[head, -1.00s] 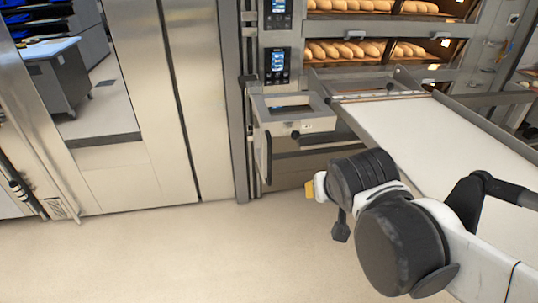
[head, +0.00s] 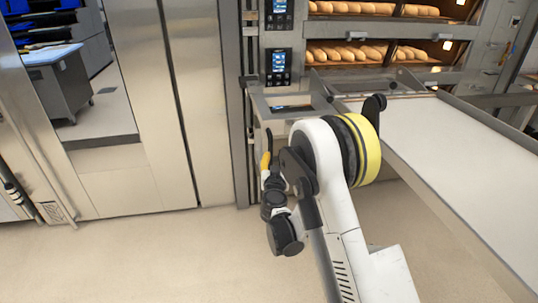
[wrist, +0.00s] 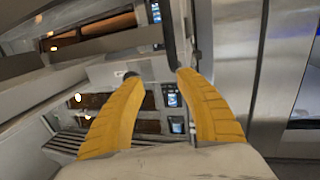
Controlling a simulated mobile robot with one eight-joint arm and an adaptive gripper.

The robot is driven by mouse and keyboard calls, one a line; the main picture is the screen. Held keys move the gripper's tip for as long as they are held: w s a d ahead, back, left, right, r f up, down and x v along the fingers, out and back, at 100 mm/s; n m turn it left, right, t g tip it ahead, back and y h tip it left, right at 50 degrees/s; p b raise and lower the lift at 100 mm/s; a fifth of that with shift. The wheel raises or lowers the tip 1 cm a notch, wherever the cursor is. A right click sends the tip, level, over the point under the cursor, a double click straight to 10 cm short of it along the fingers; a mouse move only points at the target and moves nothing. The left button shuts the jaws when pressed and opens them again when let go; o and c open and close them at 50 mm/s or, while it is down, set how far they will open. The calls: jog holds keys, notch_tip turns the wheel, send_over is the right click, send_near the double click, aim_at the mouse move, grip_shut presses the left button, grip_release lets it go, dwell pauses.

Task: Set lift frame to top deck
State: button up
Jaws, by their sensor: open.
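The lift frame, a grey metal frame (head: 300,88) carrying a long white belt (head: 465,150), stands in front of the oven in the head view, with its belt low and stretching to the lower right. The upper deck (head: 372,8) holds a row of loaves; another deck (head: 345,52) with loaves is below it. My gripper (wrist: 158,77) is open, its two yellow fingers apart in the wrist view. A dark upright bar (wrist: 171,40) shows beyond the fingertips, close to the right one; I cannot tell whether they touch. In the head view my arm hides part of the frame's left end.
Oven control panels (head: 279,66) are on the post left of the decks. Tall steel doors (head: 165,110) stand at the left, with a wheeled cabinet (head: 62,85) beyond an opening. The floor (head: 130,255) at the lower left is clear.

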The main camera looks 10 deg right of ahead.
jog(key=y, duration=0.1)
send_near(271, 153)
jog(key=shift+n+t, duration=0.3)
jog(key=shift+t, duration=0.1)
jog(key=b+x, duration=0.1)
jog(key=x, duration=0.2)
jog(key=b+x, duration=0.1)
jog(key=x, duration=0.2)
jog(key=b+x, duration=0.1)
jog(key=x, duration=0.3)
jog(key=shift+f, duration=0.4)
jog(key=shift+w+d+r+b, duration=0.1)
jog(key=shift+w+b, duration=0.25)
jog(key=shift+w, duration=0.2)
grip_shut()
